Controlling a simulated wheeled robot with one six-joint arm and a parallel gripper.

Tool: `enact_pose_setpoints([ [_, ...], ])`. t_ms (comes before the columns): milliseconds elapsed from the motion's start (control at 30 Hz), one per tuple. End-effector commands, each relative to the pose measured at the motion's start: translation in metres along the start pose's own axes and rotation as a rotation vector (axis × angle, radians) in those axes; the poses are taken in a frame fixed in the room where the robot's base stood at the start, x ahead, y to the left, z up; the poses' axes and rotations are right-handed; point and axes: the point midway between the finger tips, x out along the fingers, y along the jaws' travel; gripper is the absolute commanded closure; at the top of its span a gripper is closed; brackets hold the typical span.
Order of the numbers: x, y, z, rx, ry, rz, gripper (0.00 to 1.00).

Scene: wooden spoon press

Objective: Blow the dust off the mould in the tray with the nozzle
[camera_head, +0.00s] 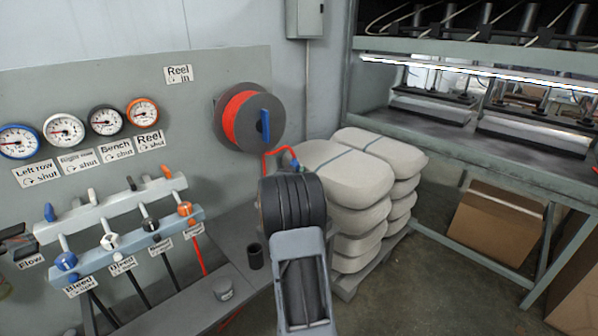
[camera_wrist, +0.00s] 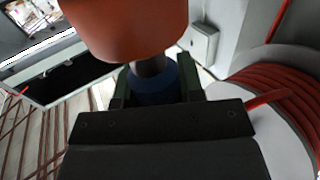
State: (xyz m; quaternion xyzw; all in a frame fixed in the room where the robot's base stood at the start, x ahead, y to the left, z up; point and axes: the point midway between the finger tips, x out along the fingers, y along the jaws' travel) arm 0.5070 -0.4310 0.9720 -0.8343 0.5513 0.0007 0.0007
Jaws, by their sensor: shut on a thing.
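My gripper (camera_wrist: 153,88) is shut on the nozzle (camera_wrist: 130,28), which shows in the wrist view as a large orange body with a dark neck and a blue collar between the dark jaws. In the head view my arm hides the gripper. A red hose (camera_head: 279,151) runs from the reel (camera_head: 240,115) to behind my arm, with a small blue piece at its end. I cannot make out the mould, its tray or any dust for certain in either view.
Stacked pale sacks (camera_head: 375,165) stand on a pallet just beyond my arm. A press (camera_head: 460,150) with lit bays is at the right, with a cardboard box (camera_head: 495,228) below. Gauges (camera_head: 65,130) and a valve manifold (camera_head: 115,215) are at the left. A dark cup (camera_head: 256,256) stands on the bench.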

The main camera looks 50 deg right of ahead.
Motion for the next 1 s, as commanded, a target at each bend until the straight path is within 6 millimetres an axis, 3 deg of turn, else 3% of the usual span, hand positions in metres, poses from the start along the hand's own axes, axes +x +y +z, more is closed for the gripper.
enact_pose_setpoints([
  [1000,-0.023,-0.028,-0.002,0.001,0.003,0.0,1.0],
])
